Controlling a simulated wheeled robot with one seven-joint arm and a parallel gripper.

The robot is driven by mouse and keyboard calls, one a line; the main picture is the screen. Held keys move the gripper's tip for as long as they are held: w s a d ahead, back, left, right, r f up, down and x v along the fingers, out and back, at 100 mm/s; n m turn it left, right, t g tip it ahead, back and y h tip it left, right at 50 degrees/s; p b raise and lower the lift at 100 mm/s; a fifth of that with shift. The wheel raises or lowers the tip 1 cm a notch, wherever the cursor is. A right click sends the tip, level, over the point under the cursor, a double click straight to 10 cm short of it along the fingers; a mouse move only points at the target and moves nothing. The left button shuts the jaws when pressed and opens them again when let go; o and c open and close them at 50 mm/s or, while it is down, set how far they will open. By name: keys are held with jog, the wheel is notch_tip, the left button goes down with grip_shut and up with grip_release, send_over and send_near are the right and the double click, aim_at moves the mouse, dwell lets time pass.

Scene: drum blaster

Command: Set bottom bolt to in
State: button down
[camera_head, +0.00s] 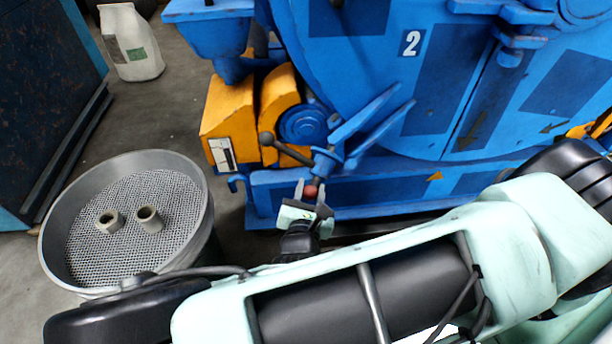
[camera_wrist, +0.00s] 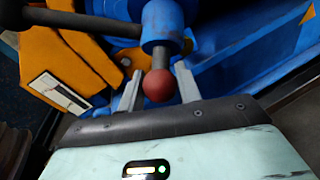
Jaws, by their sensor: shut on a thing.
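The bottom bolt shows as a red ball knob (camera_wrist: 158,86) on a short grey stem below a blue collar (camera_wrist: 162,22) in the wrist view. In the head view the red knob (camera_head: 310,191) sits low on the front of the blue drum machine (camera_head: 400,130). My gripper (camera_head: 308,188) is at the knob, with one finger on each side. In the wrist view my gripper (camera_wrist: 158,88) is shut on the red knob. A length of grey stem shows between knob and collar. The far end of the bolt is hidden inside the collar.
A dark lever with a ball end (camera_head: 267,139) and blue handle arms (camera_head: 372,125) stand close to the gripper. Yellow housings (camera_head: 228,120) are at left. A round mesh-topped drum (camera_head: 75,215) with two nuts and a white jug (camera_head: 130,45) stand on the floor.

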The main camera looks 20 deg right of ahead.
jog(key=s+d+r+n+g+y+p, duration=0.1)
jog(key=s+d+r+n+y+p, duration=0.3)
jog(key=p, duration=2.7)
jog(key=s+d+r+y, duration=0.1)
jog(key=s+d+r, duration=0.2)
jog(key=s+r, duration=0.1)
jog(key=shift+s+d+r+y+p, duration=0.15)
jog(key=shift+d+r+y+p, duration=0.2)
jog(key=shift+r, duration=0.4)
jog(key=c, duration=1)
grip_release()
jog(key=shift+g, duration=0.3)
jog(key=shift+a+f, duration=0.1)
jog(key=shift+a, duration=0.05)
